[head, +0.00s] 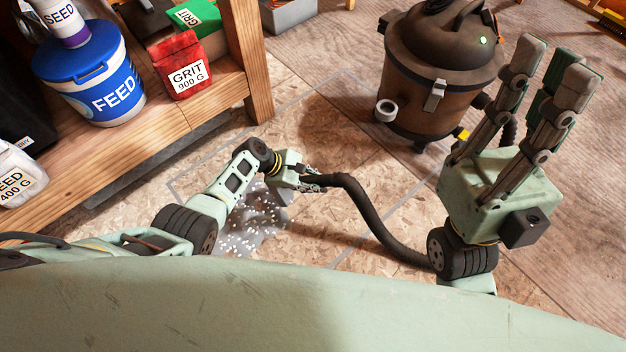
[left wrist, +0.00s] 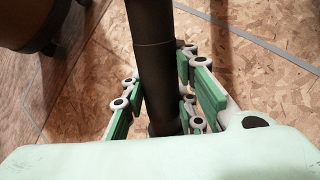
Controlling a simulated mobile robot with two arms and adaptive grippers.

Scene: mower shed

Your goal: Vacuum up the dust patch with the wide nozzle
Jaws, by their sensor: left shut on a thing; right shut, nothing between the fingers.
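The vacuum (head: 432,85), a brown drum with a dark lid and a lit green light, stands at the upper right of centre. Its black hose (head: 372,215) curves across the floor to my left gripper (head: 314,183). In the left wrist view, my left gripper (left wrist: 158,103) is shut on the dark tube (left wrist: 152,55) at the hose's end. The grey dust patch (head: 262,218) with white flecks lies on the board floor, below and left of that gripper and partly behind my arm. No wide nozzle can be made out. My right gripper (head: 553,70) is raised, shut and empty.
A wooden shelf (head: 190,98) at the upper left holds a blue feed tub (head: 88,72), a red grit bag (head: 181,65) and other supplies. A grey bin (head: 288,14) stands behind it. Floor between shelf and vacuum is clear.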

